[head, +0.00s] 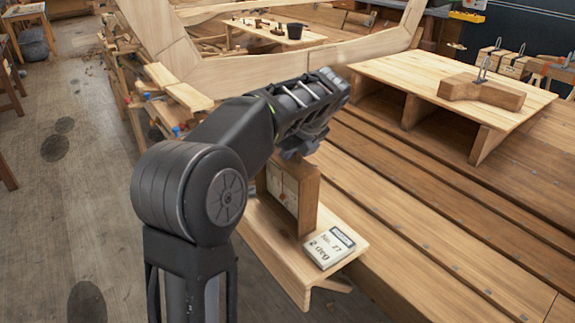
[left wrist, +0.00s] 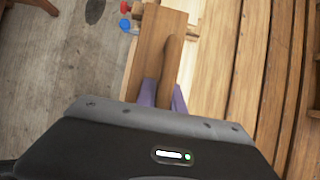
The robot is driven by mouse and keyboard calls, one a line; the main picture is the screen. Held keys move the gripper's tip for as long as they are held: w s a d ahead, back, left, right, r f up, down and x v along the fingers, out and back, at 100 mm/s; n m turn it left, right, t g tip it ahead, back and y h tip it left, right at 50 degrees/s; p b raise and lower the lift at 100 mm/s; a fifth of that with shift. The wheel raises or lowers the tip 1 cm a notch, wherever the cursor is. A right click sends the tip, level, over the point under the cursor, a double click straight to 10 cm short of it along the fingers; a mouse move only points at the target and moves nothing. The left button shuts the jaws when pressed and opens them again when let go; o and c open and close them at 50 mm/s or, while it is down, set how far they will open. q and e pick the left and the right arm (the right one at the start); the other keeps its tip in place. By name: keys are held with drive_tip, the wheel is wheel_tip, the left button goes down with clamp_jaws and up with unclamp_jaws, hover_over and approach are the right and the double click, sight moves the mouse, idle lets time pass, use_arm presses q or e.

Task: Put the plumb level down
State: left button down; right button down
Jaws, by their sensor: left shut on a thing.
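The plumb level is a wooden block (head: 308,205) with a pale face and a red mark, standing upright in the head view. In the left wrist view its wooden top (left wrist: 150,48) carries a raised rounded handle (left wrist: 172,58). My left gripper (head: 300,152) is above it and shut on it; its purple fingers (left wrist: 163,96) are on either side of the handle. The level's lower end is at or just above a small light wooden shelf (head: 268,236); I cannot tell if they touch. My right gripper is not in view.
A card marked "No. 77, 2 deg" (head: 328,247) lies on the shelf right beside the level. Long hull planks (head: 450,220) run along the right. A raised board (head: 400,75) bears a wooden block with a metal loop (head: 482,92). Floor is open at left.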

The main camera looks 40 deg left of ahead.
sight(284, 179)
use_arm(q)
drive_tip(key=shift+f, duration=1.1)
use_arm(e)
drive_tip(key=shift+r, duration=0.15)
use_arm(q)
drive_tip(key=shift+f, duration=0.1)
drive_tip(key=c, duration=1.5)
unclamp_jaws()
drive_tip(key=shift+o, duration=0.2)
